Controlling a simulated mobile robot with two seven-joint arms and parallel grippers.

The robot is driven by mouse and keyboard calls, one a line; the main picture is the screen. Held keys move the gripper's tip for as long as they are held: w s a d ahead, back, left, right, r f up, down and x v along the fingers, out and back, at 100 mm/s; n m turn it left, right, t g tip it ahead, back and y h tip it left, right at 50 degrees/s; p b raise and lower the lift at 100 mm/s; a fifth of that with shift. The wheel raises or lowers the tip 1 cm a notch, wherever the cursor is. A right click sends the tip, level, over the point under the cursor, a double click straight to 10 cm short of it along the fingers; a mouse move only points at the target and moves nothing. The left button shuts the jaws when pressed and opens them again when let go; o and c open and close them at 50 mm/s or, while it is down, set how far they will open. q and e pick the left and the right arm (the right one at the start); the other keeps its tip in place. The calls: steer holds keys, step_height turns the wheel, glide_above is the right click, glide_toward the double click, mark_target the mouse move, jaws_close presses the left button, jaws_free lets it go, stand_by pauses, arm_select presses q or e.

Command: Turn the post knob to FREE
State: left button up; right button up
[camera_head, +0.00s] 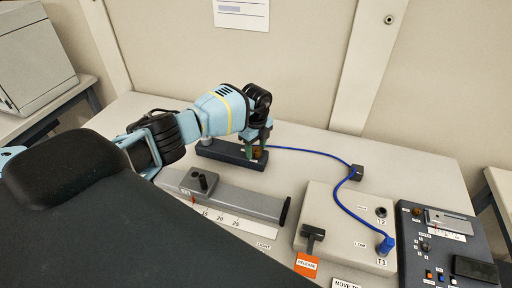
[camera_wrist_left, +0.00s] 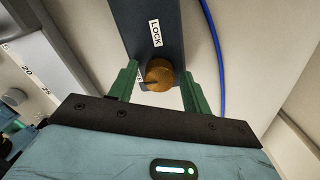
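The post knob is a small orange-brown knob (camera_wrist_left: 158,74) on a dark bar (camera_wrist_left: 148,15) in the left wrist view. A white LOCK label (camera_wrist_left: 155,33) sits on the bar beside it. A dark mark shows on the knob's lower left side. Another label is mostly hidden near the left finger, and I cannot read FREE on it. My left gripper (camera_wrist_left: 158,80) is open, with one green finger on each side of the knob and gaps between. In the head view the left gripper (camera_head: 257,141) points down at the right end of the dark bar (camera_head: 222,151). My right gripper is not in view.
A grey rail with a black knob (camera_head: 203,183) and a scale (camera_head: 235,222) lies in front. A pale box (camera_head: 335,205) with a RELEASE tag (camera_head: 307,264) stands right, beside a dark control panel (camera_head: 430,235). A blue cable (camera_head: 312,153) runs behind the gripper to the box.

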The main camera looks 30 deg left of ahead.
mark_target(256, 149)
arm_select(q)
steer(key=shift+o, duration=0.3)
steer(key=shift+r, duration=3.9)
